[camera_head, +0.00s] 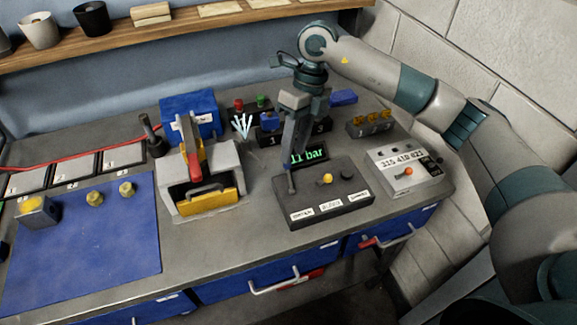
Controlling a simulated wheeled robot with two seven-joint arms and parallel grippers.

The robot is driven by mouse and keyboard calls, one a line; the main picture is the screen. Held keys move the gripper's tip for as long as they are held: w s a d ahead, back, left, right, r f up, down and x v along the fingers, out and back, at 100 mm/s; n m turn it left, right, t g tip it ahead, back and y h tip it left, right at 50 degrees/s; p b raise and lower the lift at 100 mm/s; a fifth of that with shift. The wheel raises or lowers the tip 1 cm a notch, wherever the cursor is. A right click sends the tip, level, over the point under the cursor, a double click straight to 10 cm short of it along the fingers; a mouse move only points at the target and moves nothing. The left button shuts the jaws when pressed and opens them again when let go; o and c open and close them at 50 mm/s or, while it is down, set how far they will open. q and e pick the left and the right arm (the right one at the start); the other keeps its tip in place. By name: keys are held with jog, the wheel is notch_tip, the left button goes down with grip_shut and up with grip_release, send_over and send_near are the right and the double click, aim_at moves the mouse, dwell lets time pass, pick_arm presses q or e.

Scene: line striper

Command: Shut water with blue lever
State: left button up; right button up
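A small blue part (269,121), possibly the blue lever, sits on a dark block behind my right gripper. Another blue piece (342,97) lies further back to the right. Pale blue-white streaks (242,126), which look like spraying water, fan up left of the dark block. My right gripper (291,188) points down, with its tips at the left part of a dark control box (335,203) and in front of the small blue part. Its fingers are seen edge-on and overlap, so their gap is hidden. I see nothing held. My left gripper is out of view.
A green display (308,156) reads "bar". A grey device with a red lever (193,150) and yellow front stands left. A numbered white box (407,173) and a block with yellow parts (370,124) stand right. A blue mat (90,250) covers the left front.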

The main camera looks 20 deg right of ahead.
aim_at(288, 169)
jog(key=p+x, duration=0.2)
jog(key=x, duration=0.5)
jog(key=shift+s+a+f, duration=0.1)
jog(key=shift+f, duration=0.25)
grip_shut()
